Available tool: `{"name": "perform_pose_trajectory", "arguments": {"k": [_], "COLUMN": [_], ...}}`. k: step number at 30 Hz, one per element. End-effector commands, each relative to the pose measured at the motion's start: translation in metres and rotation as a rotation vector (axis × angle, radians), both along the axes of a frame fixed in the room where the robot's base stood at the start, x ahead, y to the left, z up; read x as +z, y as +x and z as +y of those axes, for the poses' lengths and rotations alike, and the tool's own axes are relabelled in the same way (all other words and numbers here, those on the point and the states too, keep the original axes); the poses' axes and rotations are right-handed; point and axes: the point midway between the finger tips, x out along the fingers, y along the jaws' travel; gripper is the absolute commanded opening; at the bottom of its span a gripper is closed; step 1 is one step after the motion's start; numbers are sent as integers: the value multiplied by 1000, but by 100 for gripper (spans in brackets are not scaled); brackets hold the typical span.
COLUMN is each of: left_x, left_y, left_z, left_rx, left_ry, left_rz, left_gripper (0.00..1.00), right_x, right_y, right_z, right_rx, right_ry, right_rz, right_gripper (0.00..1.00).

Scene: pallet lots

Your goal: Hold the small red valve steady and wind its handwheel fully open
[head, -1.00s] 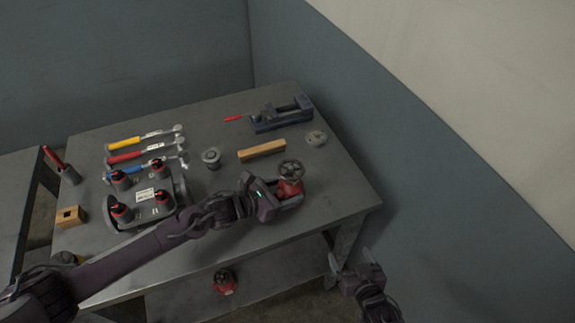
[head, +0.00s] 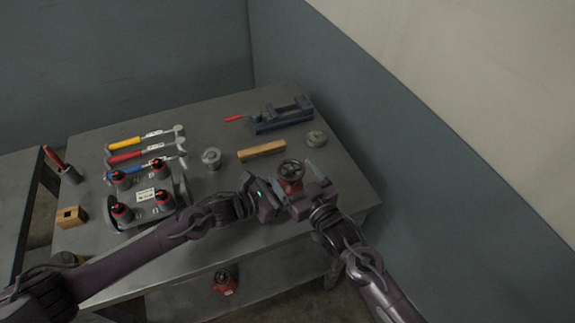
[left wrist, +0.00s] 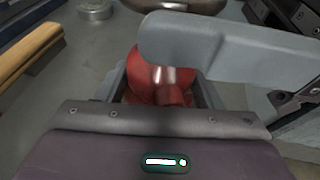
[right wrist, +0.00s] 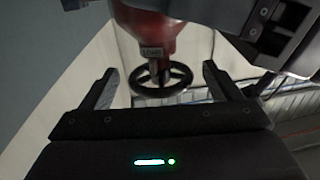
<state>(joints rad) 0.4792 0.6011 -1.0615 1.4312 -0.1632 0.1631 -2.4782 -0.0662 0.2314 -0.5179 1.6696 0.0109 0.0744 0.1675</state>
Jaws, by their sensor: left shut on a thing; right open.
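The small red valve (head: 290,187) stands near the right front of the bench, its dark handwheel (head: 292,169) on top. My left gripper (head: 283,199) is shut on the valve's body; the red body (left wrist: 150,78) shows behind a grey finger in the left wrist view. My right gripper (head: 299,181) is open at the valve from the right. In the right wrist view the handwheel (right wrist: 147,85) lies between the two spread fingers, with gaps on both sides. That view looks inverted, with the red body above the wheel.
Another red valve (head: 224,282) sits on the lower shelf.

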Motion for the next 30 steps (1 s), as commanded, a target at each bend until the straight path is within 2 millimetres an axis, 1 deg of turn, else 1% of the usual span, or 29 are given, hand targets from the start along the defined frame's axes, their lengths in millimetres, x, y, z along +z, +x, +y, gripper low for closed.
{"name": "perform_pose_trajectory", "arguments": {"k": [1,3,6,10,18,20,28,29,30], "left_x": [1,1,1,1,1,1,1,1,1], "left_y": [1,1,1,1,2,2,2,2,2], "left_z": [0,1,1,1,1,1,1,1,1], "left_rx": [2,3,3,3,4,4,3,3,3], "left_ry": [0,0,0,0,0,0,0,0,0], "left_rz": [-2,-2,-2,-2,-2,-2,-4,-4,-4], "left_gripper": [48,48,48,48,48,48,48,48,48], "right_x": [2,1,0,0,0,0,0,0,0], "right_y": [8,17,26,31,32,32,32,32,32], "right_z": [5,10,15,19,19,19,19,19,19], "right_rx": [1,1,0,1,1,0,0,0,0], "right_ry": [1,1,0,0,-1,-1,-1,-1,-1], "right_rz": [-2,-2,0,0,1,1,1,1,1], "right_gripper": [84,84,84,84,84,78,42,39,39]}}
